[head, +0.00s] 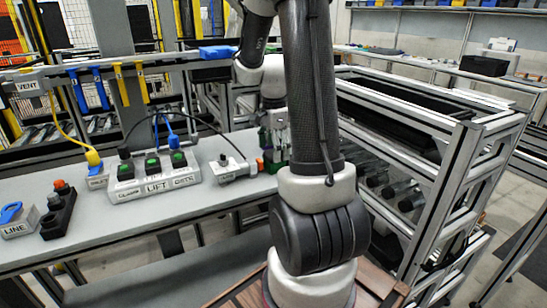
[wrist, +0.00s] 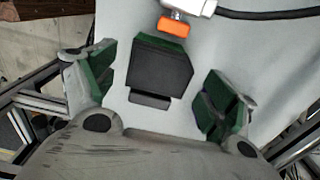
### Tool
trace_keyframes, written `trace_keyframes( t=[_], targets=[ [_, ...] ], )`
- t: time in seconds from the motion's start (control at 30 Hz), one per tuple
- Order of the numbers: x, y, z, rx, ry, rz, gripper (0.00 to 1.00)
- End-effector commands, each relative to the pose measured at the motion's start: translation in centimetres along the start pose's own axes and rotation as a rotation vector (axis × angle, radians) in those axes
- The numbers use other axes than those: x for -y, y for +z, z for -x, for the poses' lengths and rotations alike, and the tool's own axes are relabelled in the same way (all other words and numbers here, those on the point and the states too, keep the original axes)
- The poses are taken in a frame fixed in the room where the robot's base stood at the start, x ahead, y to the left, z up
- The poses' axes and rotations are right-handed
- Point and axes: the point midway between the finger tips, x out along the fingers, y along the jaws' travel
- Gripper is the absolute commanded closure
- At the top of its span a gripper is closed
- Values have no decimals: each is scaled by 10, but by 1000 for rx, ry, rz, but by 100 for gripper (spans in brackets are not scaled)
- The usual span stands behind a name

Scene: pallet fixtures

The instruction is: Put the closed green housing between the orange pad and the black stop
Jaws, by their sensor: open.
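The housing (wrist: 160,68) shows in the wrist view as a dark, closed block with a green far edge, resting on the grey bench. The orange pad (wrist: 173,26) is just beyond its far edge, on the end of a pale fixture, with what looks like a narrow gap. A small black block (wrist: 150,99), apparently the stop, is at the housing's near edge; I cannot tell if they touch. My gripper (wrist: 160,78) is open, its green-padded fingers on either side of the housing and apart from it. In the head view the orange pad (head: 260,164) shows, while my arm mostly hides the housing.
The LIFT button box (head: 153,178) stands left of the pale fixture (head: 228,167), whose black cable arches over it. A dark block with a red button (head: 60,208) and the LINE block (head: 18,222) are farther left. A metal rack (head: 455,180) stands right.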

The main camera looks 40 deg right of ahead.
Motion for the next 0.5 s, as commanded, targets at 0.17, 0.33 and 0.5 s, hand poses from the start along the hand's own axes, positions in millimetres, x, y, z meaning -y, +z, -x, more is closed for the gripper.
trace_keyframes(
  t=[0.17,0.33,0.5],
  targets=[
    [1,0,43,-1,-6,0,15],
    [1,0,74,-1,-4,0,15],
    [-1,2,91,-1,-6,17,15]
  ],
)
